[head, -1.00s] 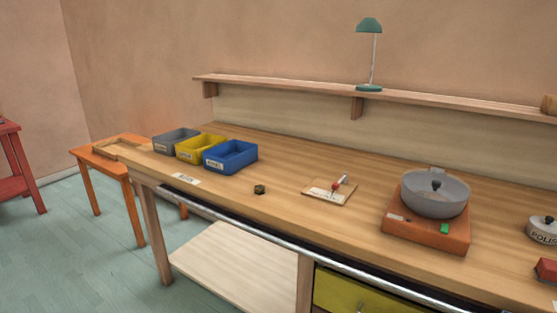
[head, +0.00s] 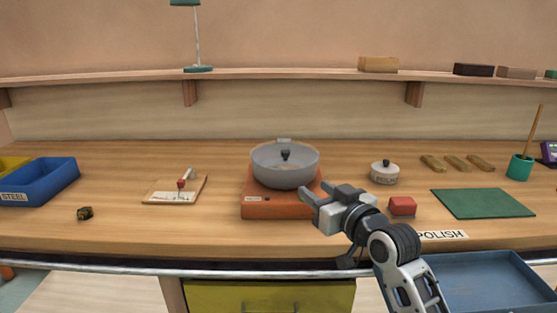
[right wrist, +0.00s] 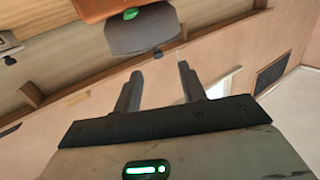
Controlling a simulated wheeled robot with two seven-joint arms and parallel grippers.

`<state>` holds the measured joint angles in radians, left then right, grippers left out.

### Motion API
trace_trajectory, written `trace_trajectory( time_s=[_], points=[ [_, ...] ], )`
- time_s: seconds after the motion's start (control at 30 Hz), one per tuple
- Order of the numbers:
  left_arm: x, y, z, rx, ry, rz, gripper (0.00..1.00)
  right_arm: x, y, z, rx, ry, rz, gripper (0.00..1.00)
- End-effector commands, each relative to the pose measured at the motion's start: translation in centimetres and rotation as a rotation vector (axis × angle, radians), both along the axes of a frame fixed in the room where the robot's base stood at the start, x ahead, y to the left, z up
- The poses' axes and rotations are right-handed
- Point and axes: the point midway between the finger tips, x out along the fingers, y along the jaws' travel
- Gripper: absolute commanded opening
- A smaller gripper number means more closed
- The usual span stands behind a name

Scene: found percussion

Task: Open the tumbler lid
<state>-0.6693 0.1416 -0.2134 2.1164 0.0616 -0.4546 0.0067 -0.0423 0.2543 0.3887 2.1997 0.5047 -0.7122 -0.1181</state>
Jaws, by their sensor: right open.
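The tumbler (head: 270,172) is a round grey drum on an orange base (head: 262,209), near the middle of the bench in the head view. A dark knob (head: 285,155) marks its lid, and a small grey tab stands at its back rim. My right gripper (head: 310,203) is open and empty, in front of the base's right part and hiding its right front corner. In the right wrist view the grey tumbler (right wrist: 142,35) appears upside down beyond my open fingers (right wrist: 160,72), apart from them. My left gripper is out of view.
A red block (head: 402,206) and a small lidded pot (head: 384,174) stand right of the tumbler. A green mat (head: 483,203) lies farther right. A small board with a red-tipped tool (head: 158,191) and a blue bin (head: 52,180) are left. A shelf (head: 300,75) runs behind.

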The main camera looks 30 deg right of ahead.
Motion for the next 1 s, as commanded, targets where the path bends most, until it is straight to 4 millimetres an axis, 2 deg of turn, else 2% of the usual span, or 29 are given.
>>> trace_trajectory(
  time_s=[0.03,0.1,0.27,0.7,0.83,1.0],
  points=[
    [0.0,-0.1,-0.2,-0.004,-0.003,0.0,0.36,0.0,-0.6,1.1,0.003,-0.029,-0.006,0.41],
    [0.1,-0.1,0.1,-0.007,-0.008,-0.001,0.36,0.2,-1.0,1.9,0.006,-0.044,-0.01,0.41],
    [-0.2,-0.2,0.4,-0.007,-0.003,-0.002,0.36,2.0,-1.2,2.2,0.008,-0.046,-0.01,0.41],
    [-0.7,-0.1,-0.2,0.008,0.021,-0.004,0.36,11.4,-1.9,2.1,0.008,-0.043,-0.01,0.41],
    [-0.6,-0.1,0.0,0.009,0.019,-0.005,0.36,13.6,-2.0,2.1,0.007,-0.043,-0.009,0.41],
    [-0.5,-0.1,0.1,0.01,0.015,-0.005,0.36,15.3,-2.2,2.0,0.007,-0.043,-0.01,0.41]
  ],
)
